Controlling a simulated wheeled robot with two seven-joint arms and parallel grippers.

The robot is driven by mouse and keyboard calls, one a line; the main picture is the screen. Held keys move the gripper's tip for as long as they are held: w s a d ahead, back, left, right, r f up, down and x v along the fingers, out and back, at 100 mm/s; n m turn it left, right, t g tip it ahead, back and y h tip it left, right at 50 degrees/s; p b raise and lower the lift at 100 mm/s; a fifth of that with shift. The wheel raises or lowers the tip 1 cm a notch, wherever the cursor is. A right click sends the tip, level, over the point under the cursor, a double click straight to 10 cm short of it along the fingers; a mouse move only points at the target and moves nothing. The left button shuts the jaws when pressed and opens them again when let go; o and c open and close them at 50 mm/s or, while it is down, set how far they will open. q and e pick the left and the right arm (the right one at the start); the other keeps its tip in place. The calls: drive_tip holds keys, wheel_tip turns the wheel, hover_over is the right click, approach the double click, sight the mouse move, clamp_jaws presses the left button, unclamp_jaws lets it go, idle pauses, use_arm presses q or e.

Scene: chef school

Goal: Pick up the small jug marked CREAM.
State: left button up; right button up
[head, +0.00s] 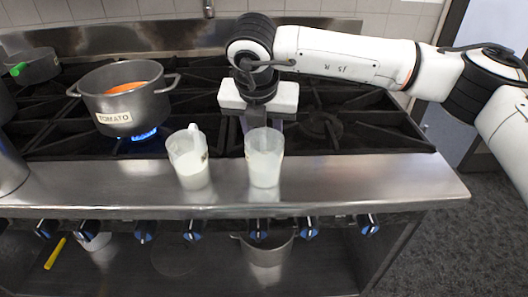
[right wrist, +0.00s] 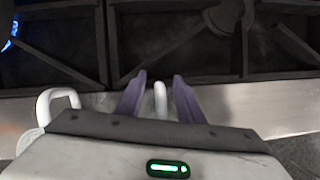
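Two translucent white jugs stand upright on the steel front ledge of the stove in the head view: a left jug (head: 190,163) and a right jug (head: 264,160). Both hold something white. I cannot read CREAM on either; a small mark shows on the left jug's right side. My right gripper (head: 263,120) is just behind the right jug, pointing down. In the right wrist view its purple fingers (right wrist: 160,97) are apart, with the right jug's white handle between them and gaps showing on both sides. The left jug's handle (right wrist: 55,105) stands to the left. My left gripper is out of view.
A pot marked TOMATO (head: 125,98) sits over a lit blue flame at the left. A grey pan (head: 35,66) is behind it. Stove knobs (head: 194,230) line the front below the steel ledge (head: 350,185). The ledge is clear right of the jugs.

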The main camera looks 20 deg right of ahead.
drive_tip(key=shift+w+f, duration=0.1)
drive_tip(key=shift+f, duration=0.15)
clamp_jaws()
drive_tip(key=shift+r, duration=0.2)
drive_tip(key=shift+r+b, duration=0.4)
drive_tip(key=shift+r, duration=4.45)
